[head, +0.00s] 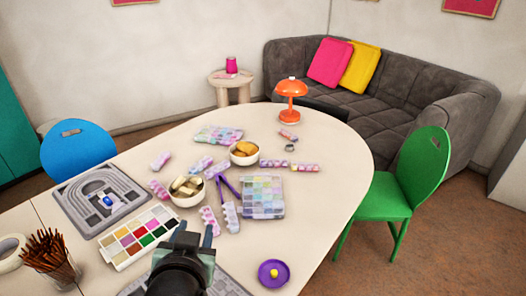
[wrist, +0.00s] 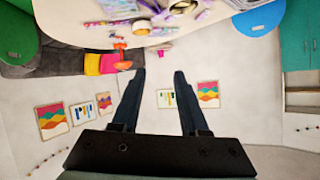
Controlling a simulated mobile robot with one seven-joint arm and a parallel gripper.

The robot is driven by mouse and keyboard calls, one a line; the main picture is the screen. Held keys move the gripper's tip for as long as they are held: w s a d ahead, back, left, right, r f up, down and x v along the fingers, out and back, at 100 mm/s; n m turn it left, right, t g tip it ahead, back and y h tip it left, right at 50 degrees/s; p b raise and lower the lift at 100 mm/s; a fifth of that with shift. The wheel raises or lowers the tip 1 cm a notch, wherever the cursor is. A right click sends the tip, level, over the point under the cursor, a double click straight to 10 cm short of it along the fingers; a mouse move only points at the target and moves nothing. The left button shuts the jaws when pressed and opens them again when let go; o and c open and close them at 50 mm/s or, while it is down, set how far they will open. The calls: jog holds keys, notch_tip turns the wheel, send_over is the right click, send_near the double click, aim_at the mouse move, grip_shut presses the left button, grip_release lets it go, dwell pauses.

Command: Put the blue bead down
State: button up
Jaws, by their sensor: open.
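A small blue bead (head: 107,201) with white beside it lies on the grey bead board (head: 66,212) at the left of the table. My gripper (head: 195,233) is at the bottom middle of the head view, apart from the bead and to its right. Its two fingers are spread with nothing between them, which the wrist view (wrist: 159,76) also shows. The wrist view looks upside down across the room, and I cannot make out the blue bead there.
A paint box (head: 112,257) stands beside the board. Pencils in a cup (head: 60,275) are at lower left. Another grey board is partly hidden under my arm.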

jog(key=d+r+t, duration=0.4)
jog(key=r, duration=0.9)
jog(key=d+r+t, duration=0.3)
jog(key=r+t, duration=0.2)
jog(key=r, duration=0.8)
jog(key=s+d+r+t+h, duration=0.1)
jog(key=s+d+r+t, duration=0.1)
jog(key=s+r, duration=0.3)
jog(key=s+d+r+n+t, duration=0.1)
jog(key=s+d+r+t, duration=0.2)
jog(key=r, duration=0.8)
jog(key=shift+s+d+t+h, duration=0.15)
jog(key=shift+s+t+h, duration=0.3)
jog(key=shift+s, duration=0.55)
jog(key=shift+f, duration=0.1)
